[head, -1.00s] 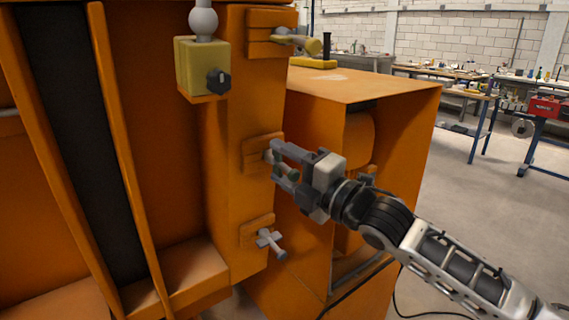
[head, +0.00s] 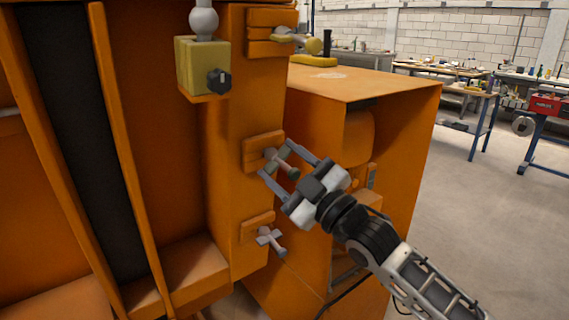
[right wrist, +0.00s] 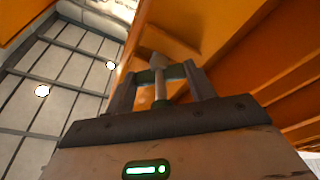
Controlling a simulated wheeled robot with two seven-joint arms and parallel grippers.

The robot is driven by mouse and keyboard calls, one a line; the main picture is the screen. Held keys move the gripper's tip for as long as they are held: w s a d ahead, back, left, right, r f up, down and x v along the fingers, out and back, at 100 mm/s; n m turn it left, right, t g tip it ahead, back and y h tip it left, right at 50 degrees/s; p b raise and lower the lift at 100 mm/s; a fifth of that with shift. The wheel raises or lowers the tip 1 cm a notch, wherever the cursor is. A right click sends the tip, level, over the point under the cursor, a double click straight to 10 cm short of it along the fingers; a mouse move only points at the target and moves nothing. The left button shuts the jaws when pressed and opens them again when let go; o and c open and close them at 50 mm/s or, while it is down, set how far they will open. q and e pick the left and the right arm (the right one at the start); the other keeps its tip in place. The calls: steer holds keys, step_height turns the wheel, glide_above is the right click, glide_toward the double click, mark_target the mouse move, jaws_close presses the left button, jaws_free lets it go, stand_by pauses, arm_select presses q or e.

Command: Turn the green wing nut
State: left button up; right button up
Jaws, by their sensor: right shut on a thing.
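The green wing nut (right wrist: 174,72) sits on a grey bolt, and in the right wrist view its dull green wings span between my two fingers. In the head view its bolt (head: 287,168) sticks out from the middle orange bracket (head: 257,152) on the orange post. My right gripper (head: 276,159) is shut on the wing nut, with one finger above and one below the bolt; it also shows in the right wrist view (right wrist: 160,82). The fingers partly hide the nut in the head view. My left gripper is not in view.
A grey wing nut (head: 269,238) sits below and a yellowish one (head: 296,39) above on the same post. A yellow block with a dark knob (head: 203,66) hangs at upper left. An orange box (head: 362,88) stands close behind my gripper. Open floor lies at right.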

steer(key=m+t+p, duration=0.1)
steer(key=m, duration=0.4)
steer(key=shift+h, duration=0.4)
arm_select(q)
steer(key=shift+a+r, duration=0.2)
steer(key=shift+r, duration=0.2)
arm_select(e)
steer(key=shift+m+t+h, duration=0.4)
steer(key=shift+m+t, duration=0.2)
steer(key=shift+m, duration=1.3)
steer(key=o, duration=1)
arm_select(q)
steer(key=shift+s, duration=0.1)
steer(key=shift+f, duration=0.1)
arm_select(e)
steer(key=shift+f, duration=0.1)
